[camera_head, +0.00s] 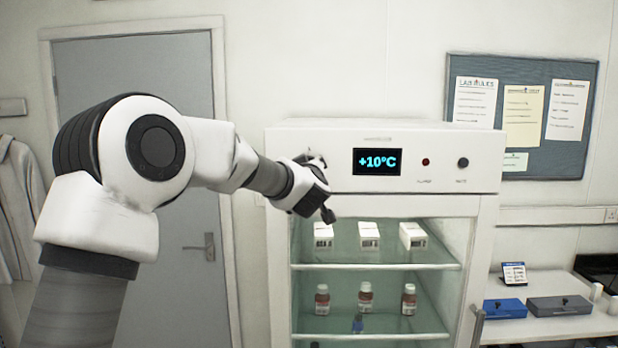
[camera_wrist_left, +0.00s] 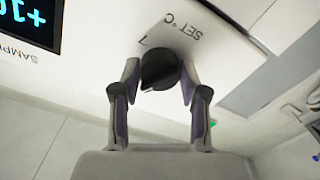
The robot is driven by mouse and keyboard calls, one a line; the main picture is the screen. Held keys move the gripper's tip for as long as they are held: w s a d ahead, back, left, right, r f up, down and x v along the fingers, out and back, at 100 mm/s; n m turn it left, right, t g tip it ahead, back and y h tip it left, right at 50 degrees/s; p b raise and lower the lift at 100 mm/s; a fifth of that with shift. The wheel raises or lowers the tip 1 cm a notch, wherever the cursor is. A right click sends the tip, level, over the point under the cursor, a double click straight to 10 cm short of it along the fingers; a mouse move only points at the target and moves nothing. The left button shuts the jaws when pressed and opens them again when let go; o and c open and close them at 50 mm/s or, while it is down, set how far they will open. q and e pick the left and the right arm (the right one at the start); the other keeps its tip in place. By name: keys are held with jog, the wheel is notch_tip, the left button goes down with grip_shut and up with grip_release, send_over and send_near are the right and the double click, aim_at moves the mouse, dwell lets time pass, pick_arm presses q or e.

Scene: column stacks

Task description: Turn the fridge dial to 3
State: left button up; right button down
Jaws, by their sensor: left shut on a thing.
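The white fridge (camera_head: 430,215) stands ahead, with a display (camera_head: 377,161) reading +10°C on its top panel. The fridge dial (camera_wrist_left: 160,69) is a dark round knob in the left wrist view, beside the "SET °C" lettering, with a "7" printed near it. My left gripper (camera_wrist_left: 160,78) is shut on the dial, one finger on each side. In the head view my left gripper (camera_head: 322,195) is at the panel's left end and the arm hides the dial. The dial's pointer setting cannot be made out. My right gripper is in neither view.
A small red lamp (camera_head: 426,162) and a black knob (camera_head: 463,163) sit right of the display. White boxes (camera_head: 368,236) and red-brown bottles (camera_head: 365,297) stand on the shelves below. A side table (camera_head: 550,325) holds a blue box (camera_head: 505,308) and a grey box.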

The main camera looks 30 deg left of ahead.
pick_arm(q)
jog(key=shift+n+b, duration=1.9)
jog(key=shift+n, duration=1.4)
jog(key=o, duration=1.1)
jog(key=shift+o, duration=0.2)
